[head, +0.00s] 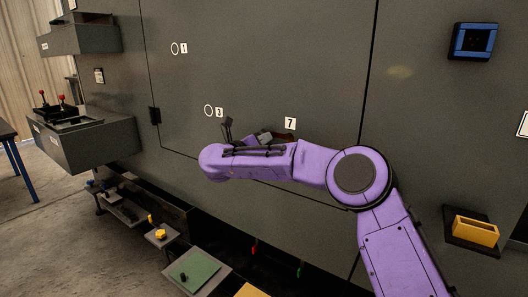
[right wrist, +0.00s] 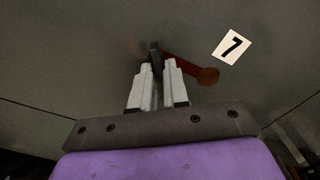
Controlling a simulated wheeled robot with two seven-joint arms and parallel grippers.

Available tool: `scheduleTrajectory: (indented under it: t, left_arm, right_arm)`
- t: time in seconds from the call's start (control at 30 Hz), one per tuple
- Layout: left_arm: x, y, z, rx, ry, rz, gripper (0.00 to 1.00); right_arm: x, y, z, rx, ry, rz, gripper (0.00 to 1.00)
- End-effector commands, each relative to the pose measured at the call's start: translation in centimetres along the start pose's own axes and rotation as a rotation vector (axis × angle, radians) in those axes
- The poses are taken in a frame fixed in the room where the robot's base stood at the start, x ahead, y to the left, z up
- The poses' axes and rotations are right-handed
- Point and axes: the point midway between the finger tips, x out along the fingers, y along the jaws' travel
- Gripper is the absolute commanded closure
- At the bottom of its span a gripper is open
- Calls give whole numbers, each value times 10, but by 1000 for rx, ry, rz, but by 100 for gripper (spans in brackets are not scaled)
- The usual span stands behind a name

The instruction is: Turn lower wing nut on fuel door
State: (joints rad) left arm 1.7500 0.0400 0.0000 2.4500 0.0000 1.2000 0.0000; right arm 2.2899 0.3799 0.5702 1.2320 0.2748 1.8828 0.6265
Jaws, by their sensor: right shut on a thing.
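The fuel door (head: 260,60) is a large dark grey panel, outlined by thin seams, and it lies flush in the wall. In the right wrist view, the lower wing nut (right wrist: 193,68) shows as a reddish-brown arm with a rounded end, beside the "7" label (right wrist: 231,47). My right gripper (right wrist: 158,68) is shut on the wing nut, with a dark part at the pale fingertips. My left gripper is not in view.
Labels "1" (head: 184,48) and "3" (head: 219,112) with white rings are on the door. Grey boxes (head: 85,140) jut out at the left. Low stands, one with a green plate (head: 196,272), are below. A yellow block (head: 475,230) sits on a bracket at the right.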

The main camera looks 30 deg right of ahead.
Motion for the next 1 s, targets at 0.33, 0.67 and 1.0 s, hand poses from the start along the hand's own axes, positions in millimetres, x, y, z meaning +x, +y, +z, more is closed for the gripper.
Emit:
scheduleTrajectory:
  t: [0.33, 0.67, 1.0]
  left_arm:
    - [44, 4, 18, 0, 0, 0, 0]
    - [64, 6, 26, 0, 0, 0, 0]
    - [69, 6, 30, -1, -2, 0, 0]
  right_arm:
    - [-1, 7, -4, 308, -2, 3, 100]
    - [-1, 8, -1, 503, -2, 2, 100]
    - [-1, 8, 2, 576, -2, 4, 100]
